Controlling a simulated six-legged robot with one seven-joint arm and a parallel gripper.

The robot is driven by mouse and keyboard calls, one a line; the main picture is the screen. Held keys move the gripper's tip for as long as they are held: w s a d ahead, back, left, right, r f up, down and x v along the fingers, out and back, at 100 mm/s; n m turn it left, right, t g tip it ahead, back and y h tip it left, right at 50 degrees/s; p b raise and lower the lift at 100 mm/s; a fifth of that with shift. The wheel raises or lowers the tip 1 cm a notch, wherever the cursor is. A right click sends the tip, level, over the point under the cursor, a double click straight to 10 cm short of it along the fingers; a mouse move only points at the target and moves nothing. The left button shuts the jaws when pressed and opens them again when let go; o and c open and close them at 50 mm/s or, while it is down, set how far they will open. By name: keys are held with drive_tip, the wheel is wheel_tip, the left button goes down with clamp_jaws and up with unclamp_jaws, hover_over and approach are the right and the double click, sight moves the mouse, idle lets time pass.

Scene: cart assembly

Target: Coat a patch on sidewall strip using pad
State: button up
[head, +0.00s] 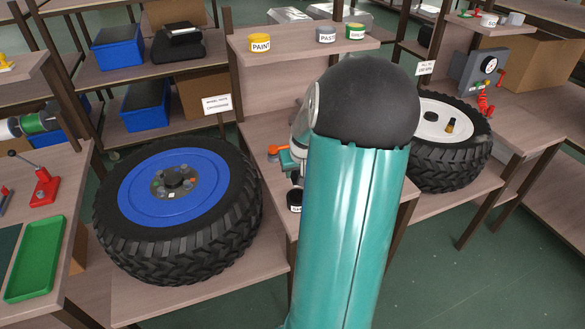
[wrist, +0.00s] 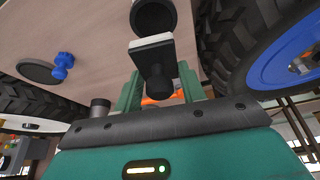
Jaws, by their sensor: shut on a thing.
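My gripper (wrist: 160,92) is shut on the pad (wrist: 151,43) by its black handle. The pad's pale face points away from the gripper, toward a round black tin (wrist: 153,14). I cannot tell whether pad and tin touch. In the head view my arm hides most of the gripper; a green part of it (head: 288,160) shows by the middle table, above a black tin with a partly hidden label (head: 295,199). The tire with the blue rim (head: 135,255) lies on the left and shows its sidewall; it also shows in the wrist view (wrist: 228,45). I cannot make out a separate sidewall strip.
A second tire with a white rim (head: 455,160) lies on the right. The shelf above the middle table holds yellow PAINT (head: 259,43), PASTE (head: 326,34) and green (head: 355,31) tins. A blue knob (wrist: 62,64) stands near a dark disc (wrist: 36,72) on the table.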

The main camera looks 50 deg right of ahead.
drive_tip(key=shift+w+f, duration=0.2)
drive_tip(key=shift+f, duration=0.2)
hover_over(296, 192)
drive_tip(key=s, duration=0.1)
drive_tip(key=f, duration=0.4)
drive_tip(key=shift+a, duration=0.4)
drive_tip(key=shift+f, duration=0.45)
drive_tip(key=shift+f, duration=0.6)
idle(0.8)
drive_tip(key=shift+r, duration=3.55)
